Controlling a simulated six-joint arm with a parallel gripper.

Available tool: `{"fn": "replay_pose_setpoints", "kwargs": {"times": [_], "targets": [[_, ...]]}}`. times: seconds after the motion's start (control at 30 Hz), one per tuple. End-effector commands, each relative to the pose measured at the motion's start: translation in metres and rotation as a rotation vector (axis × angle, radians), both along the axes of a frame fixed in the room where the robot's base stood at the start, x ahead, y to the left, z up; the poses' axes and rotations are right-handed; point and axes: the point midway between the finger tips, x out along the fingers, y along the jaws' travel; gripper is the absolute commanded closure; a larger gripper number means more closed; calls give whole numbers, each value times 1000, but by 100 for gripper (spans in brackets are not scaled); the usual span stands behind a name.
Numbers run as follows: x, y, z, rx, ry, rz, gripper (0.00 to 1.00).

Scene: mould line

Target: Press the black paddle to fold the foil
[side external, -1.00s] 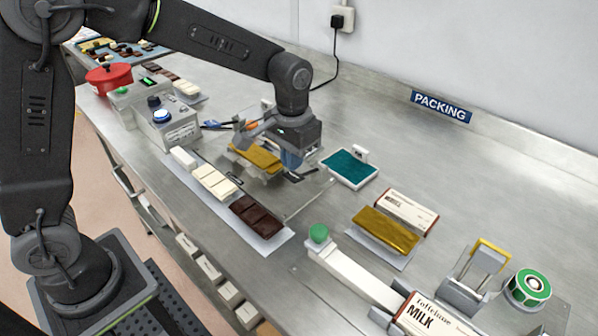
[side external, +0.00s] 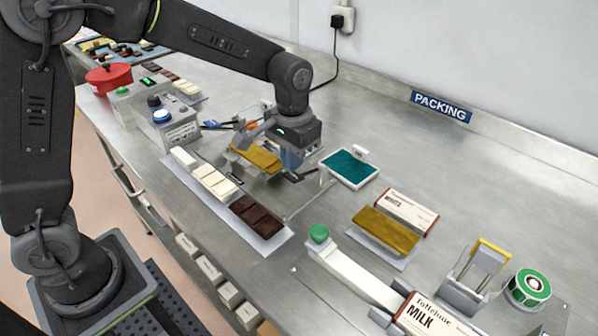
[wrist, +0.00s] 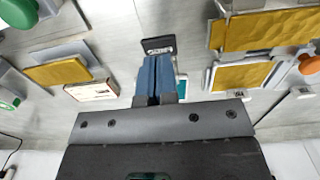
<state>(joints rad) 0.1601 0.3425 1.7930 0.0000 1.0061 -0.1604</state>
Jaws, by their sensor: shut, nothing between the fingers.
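The black paddle (wrist: 158,45) lies just ahead of my gripper in the wrist view, with pale lettering on its face. In the side external view the paddle (side external: 300,176) is partly covered by my gripper. My gripper (wrist: 154,64) has its blue fingers together with nothing between them, and the tips are at the paddle's near edge. I cannot tell whether they touch it. In the side external view my gripper (side external: 291,164) is low over the bench. Gold foil (side external: 262,157) lies left of the fingers; it shows at right in the wrist view (wrist: 242,76).
A teal pad (side external: 349,167) sits right of my gripper. Chocolate bars (side external: 208,179) lie on a tray in front. Control boxes (side external: 166,121) stand at the left.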

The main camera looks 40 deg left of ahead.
Motion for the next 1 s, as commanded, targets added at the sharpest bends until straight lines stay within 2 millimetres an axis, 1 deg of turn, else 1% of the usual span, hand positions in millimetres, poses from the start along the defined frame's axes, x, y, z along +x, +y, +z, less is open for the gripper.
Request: {"fn": "replay_pose_setpoints", "kwargs": {"times": [0.27, 1.0], "targets": [[0, 0, -3, 0, 1, 0, 100], [0, 0, -31, 0, 0, 0, 100]]}}
